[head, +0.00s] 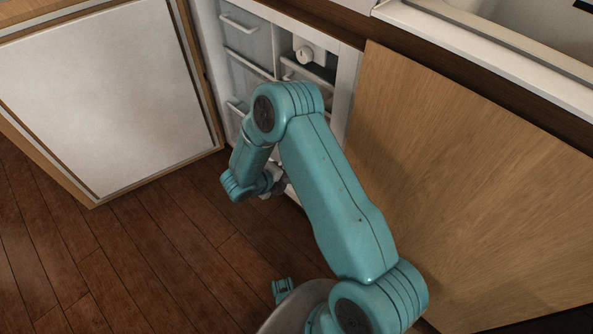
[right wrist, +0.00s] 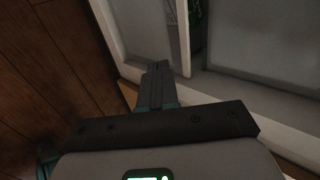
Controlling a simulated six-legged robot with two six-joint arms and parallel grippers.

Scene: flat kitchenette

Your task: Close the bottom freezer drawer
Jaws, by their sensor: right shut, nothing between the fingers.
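The freezer compartment (head: 246,45) is a white cabinet with stacked pale drawers and bar handles. The lowest drawer front that I can make out (head: 235,108) is partly covered by my arm. Anything below it is hidden, so I cannot tell how far the bottom drawer stands out. My right gripper (head: 277,180) is low in front of the cabinet, mostly behind my forearm. In the right wrist view its fingers (right wrist: 158,82) are together and empty, close to pale cabinet panels (right wrist: 250,98); contact is unclear. My left gripper is not in view.
The open cabinet door (head: 105,95), white inside with a wooden edge, stands to the left. A wooden panel (head: 460,190) fills the right side. The brown plank floor (head: 140,255) is clear at lower left.

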